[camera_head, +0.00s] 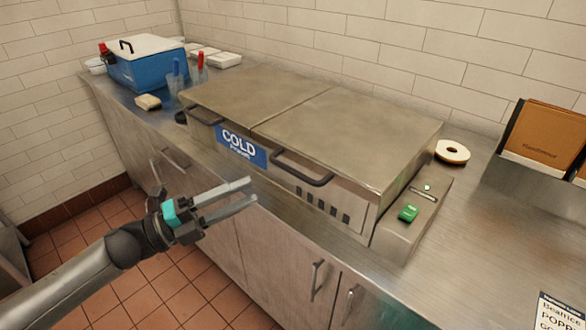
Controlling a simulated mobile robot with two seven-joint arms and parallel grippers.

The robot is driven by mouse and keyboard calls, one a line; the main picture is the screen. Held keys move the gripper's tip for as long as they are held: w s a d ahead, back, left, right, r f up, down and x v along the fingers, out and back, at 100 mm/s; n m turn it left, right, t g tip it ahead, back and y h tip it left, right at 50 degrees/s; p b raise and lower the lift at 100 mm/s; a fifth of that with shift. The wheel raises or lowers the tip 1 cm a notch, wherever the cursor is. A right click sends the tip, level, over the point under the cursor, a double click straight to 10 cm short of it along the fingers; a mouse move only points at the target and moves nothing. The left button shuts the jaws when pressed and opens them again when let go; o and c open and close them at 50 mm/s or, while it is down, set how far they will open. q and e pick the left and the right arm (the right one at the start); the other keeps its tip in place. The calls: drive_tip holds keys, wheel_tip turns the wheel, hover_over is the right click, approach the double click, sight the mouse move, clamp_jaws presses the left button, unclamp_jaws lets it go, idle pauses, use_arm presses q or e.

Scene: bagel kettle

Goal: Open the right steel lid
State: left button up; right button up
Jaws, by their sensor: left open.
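The right steel lid (345,135) lies closed and flat on the cold unit, with a dark curved handle (302,169) on its front edge. The left steel lid (256,97) is closed beside it, with its own dark handle (204,116). A blue COLD label (244,148) is on the front between the handles. My left gripper (251,192) is open and empty, in front of the counter, to the left of and below the right lid's handle and apart from it. My right gripper is not in view.
A blue cooler (148,70) with a white lid stands at the back left, near tools with red and blue handles. Brown folders (545,133) stand far right. The steel counter (480,235) has bare room there.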

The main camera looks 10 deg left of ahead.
sight(293, 172)
use_arm(q)
drive_tip(key=x, duration=1)
drive_tip(key=shift+w+d, duration=0.25)
clamp_jaws()
idle(1.0)
